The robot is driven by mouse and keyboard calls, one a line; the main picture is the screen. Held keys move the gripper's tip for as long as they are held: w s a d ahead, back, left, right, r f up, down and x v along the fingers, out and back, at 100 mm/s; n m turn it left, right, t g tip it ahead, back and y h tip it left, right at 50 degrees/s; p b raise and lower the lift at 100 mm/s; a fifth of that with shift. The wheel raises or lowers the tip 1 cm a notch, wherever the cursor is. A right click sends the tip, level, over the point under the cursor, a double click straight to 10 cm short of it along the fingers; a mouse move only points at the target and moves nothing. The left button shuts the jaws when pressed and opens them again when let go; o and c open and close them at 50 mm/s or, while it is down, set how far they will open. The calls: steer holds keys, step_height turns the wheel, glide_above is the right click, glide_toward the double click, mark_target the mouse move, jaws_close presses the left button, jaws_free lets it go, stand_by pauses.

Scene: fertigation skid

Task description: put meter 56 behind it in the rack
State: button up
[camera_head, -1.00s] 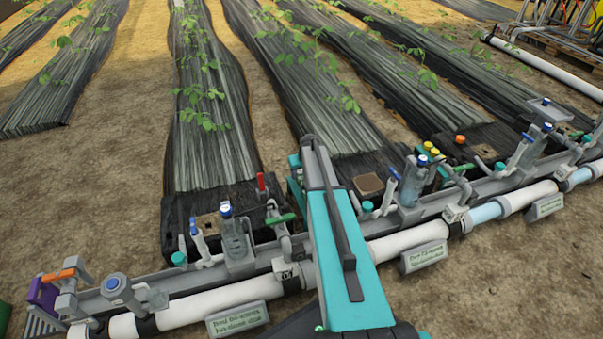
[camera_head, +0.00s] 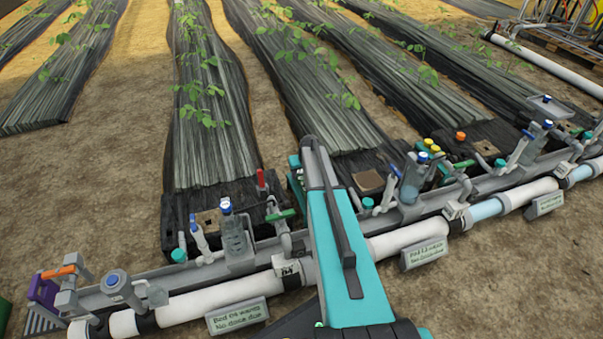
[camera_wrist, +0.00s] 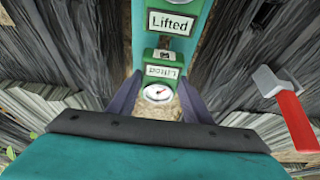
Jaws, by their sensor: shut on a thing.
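In the wrist view my gripper (camera_wrist: 160,86) has its two dark fingers closed in on a small meter with a round white dial (camera_wrist: 157,93). The dial sits low between the fingers, and no number on it is legible. Just beyond it is a green block (camera_wrist: 152,55) with a small "Lifted" label. Farther up is a teal strip with a larger "Lifted" sign (camera_wrist: 172,22), which seems to be part of the rack. In the head view the teal rack (camera_head: 294,180) partly shows left of my arm, which hides my gripper and the meter.
Dark covered beds (camera_head: 210,140) lie behind. Bare soil lies in front of the pipe.

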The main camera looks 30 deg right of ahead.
steer(key=shift+f, duration=0.25)
steer(key=o, duration=1.2)
steer(key=shift+r, duration=0.1)
steer(key=shift+r+p, duration=2.7)
steer(key=shift+r, duration=1.2)
steer(key=shift+s, duration=0.1)
